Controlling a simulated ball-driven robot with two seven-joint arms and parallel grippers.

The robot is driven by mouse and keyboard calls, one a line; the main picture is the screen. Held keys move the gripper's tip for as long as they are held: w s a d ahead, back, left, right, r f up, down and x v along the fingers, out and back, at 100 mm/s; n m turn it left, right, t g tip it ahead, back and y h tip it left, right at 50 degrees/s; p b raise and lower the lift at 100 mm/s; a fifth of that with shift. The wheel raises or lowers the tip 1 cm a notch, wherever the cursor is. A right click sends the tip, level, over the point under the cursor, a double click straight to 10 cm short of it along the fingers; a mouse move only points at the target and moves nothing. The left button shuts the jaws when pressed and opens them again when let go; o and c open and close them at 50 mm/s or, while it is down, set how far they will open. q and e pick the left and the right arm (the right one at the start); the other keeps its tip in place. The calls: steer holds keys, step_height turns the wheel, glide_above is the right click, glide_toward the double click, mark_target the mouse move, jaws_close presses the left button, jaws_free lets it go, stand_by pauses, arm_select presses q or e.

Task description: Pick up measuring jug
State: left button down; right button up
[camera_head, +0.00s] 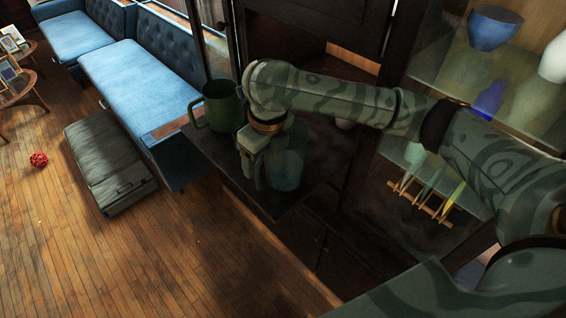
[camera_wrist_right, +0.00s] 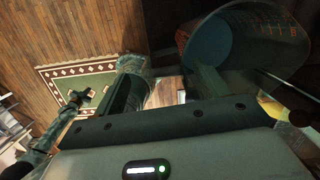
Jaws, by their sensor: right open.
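The measuring jug (camera_head: 287,168) is a clear, bluish cylinder standing on the dark cabinet shelf. In the right wrist view the jug (camera_wrist_right: 262,38) fills the upper right and shows red markings on its wall. My right gripper (camera_head: 254,174) is open and points down just left of the jug in the head view, overlapping its left edge. A finger shows close to the jug's wall in the wrist view; I cannot tell whether it touches. The jug's handle is not clearly visible.
A dark green mug (camera_head: 224,106) stands on the same shelf, left of and behind the gripper. A glass case to the right holds a blue bowl (camera_head: 494,28) and a small rack (camera_head: 420,203). A blue bench (camera_head: 137,78) and grey case (camera_head: 108,165) are at left.

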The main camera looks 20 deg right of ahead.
steer(key=shift+w+f, duration=0.1)
steer(key=shift+f, duration=0.65)
steer(key=shift+w+r, duration=0.1)
jaws_close()
